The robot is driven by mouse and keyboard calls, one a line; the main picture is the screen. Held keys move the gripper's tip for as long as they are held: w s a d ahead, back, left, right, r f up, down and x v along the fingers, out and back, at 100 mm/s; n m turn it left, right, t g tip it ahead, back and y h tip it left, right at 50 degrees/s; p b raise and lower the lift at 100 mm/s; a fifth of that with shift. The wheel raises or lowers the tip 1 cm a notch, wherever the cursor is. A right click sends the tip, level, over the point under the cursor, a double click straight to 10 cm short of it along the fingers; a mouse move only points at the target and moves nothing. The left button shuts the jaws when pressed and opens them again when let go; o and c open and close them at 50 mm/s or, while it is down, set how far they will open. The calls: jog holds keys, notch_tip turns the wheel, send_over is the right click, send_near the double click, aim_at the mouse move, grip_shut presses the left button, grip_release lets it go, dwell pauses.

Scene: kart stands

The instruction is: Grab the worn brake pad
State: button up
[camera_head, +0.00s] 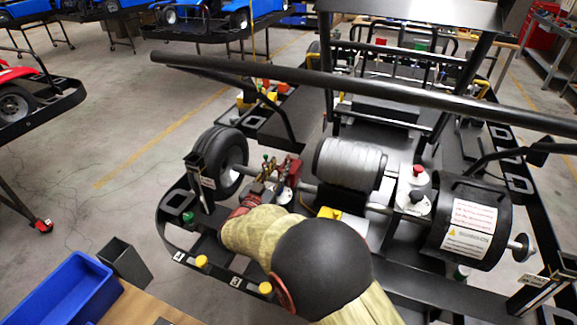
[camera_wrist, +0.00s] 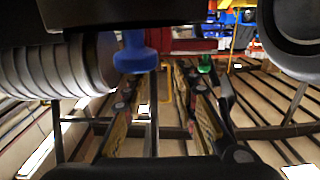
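My gripper (camera_wrist: 163,85) points in among the kart's brake parts. In the wrist view its two long fingers stand apart, with a gap between them and no clear object held. In the head view my sleeved arm reaches over the kart's rear left corner, and its end lies close to the brake assembly. A red brake caliper (camera_head: 292,170) stands there, just right of the rear tyre. A red part also crosses above the fingertips in the wrist view (camera_wrist: 195,45). I cannot pick out the worn brake pad for certain; it may be hidden in or behind the caliper.
The black rear tyre (camera_head: 218,160) is left of the brake parts. A ribbed grey cylinder (camera_head: 350,163) and a labelled black drum (camera_head: 470,225) are to the right. A black bar (camera_head: 350,80) crosses above. A blue bin (camera_head: 65,295) stands on a wooden bench at lower left.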

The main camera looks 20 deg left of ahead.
aim_at(286, 159)
jog(key=w, duration=0.4)
jog(key=w+b, duration=0.1)
jog(key=w, duration=0.2)
jog(key=shift+d, duration=0.4)
jog(key=shift+s, duration=0.1)
jog(key=shift+c, duration=0.7)
grip_shut()
